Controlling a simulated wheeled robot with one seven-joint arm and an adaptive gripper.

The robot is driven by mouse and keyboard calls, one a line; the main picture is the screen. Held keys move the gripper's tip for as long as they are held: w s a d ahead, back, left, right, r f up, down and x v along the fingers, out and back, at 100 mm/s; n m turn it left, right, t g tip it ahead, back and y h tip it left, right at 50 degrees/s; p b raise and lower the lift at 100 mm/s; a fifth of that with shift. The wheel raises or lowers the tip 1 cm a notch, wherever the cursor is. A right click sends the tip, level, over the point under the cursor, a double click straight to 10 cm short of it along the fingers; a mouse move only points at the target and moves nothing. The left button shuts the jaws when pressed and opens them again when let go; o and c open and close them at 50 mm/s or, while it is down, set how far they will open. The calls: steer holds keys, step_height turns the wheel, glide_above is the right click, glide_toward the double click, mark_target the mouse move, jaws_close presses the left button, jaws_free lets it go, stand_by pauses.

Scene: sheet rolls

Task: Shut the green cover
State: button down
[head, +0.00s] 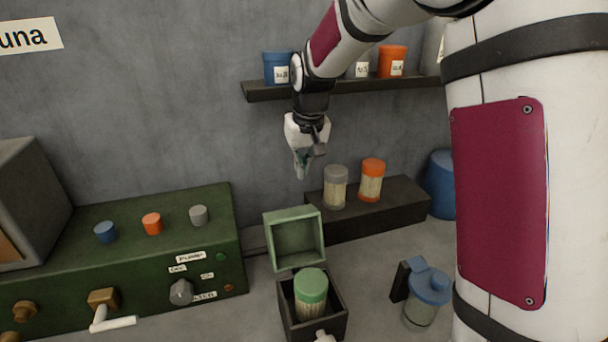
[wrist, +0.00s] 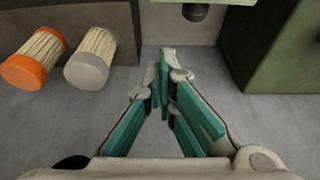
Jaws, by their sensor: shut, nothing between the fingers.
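The green cover (head: 294,240) stands raised, hinged at the back of a dark box (head: 289,321). Its hollow inner side faces the head camera. A jar with a green lid (head: 311,285) and a pale ribbed body stands in the open box. My gripper (head: 302,172) hangs in the air in the head view, above and behind the cover, pointing down. In the wrist view my gripper (wrist: 164,66) has its teal-padded fingertips together with nothing between them. The green piece at the top edge of the wrist view may be the cover, but I cannot tell.
A jar with a grey lid (head: 335,187) and one with an orange lid (head: 372,180) stand on a dark ledge (head: 405,205). A blue-lidded jug (head: 427,290) is right of the box. A green control panel (head: 150,265) is at left. A shelf (head: 262,91) hangs above.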

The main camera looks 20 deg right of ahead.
step_height(320, 180, down, 7)
steer(key=s+p, duration=0.1)
steer(key=shift+p, duration=0.4)
